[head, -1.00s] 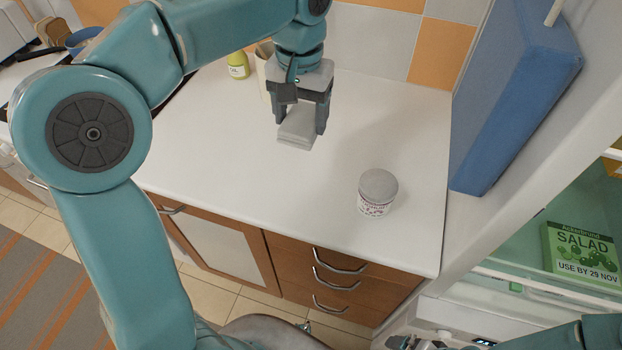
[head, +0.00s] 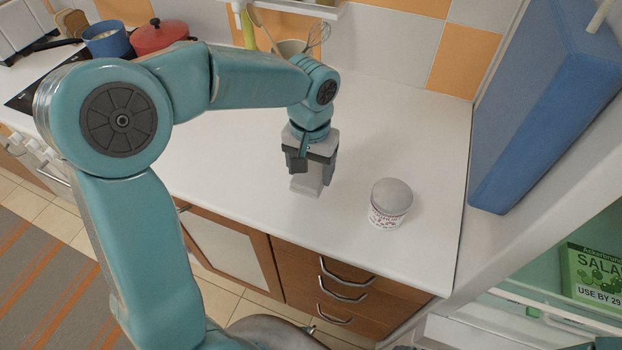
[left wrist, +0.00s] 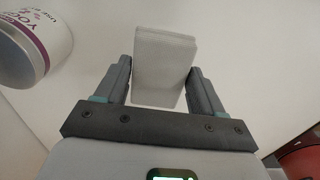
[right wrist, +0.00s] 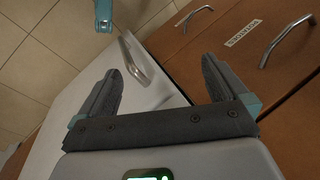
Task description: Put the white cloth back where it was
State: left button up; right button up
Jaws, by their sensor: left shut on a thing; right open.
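The white cloth (head: 305,188) is a small folded block, pale grey-white. My left gripper (head: 313,174) is shut on it and points down, low over the white counter (head: 250,150). I cannot tell whether the cloth touches the counter. In the left wrist view the cloth (left wrist: 163,62) stands out between the two fingers of the left gripper (left wrist: 160,68). My right gripper (right wrist: 160,65) is open and empty in the right wrist view, in front of the cabinet fronts.
A yogurt tub (head: 390,203) with a grey lid stands right of the cloth. A blue box-like panel (head: 535,110) rises at the counter's right end. A red pot (head: 160,37) and a blue pot (head: 106,40) are at the back left.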

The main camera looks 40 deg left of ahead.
aim_at(310, 181)
pick_arm(q)
notch_tip(310, 181, down, 4)
jog(key=shift+f, duration=0.15)
jog(key=shift+s, duration=0.1)
jog(key=shift+f+b, duration=0.15)
jog(key=shift+b, duration=0.15)
jog(key=o, duration=0.9)
jog(key=shift+o, duration=0.2)
notch_tip(310, 181, up, 12)
jog(key=shift+r+p, duration=0.25)
jog(key=shift+p, duration=0.3)
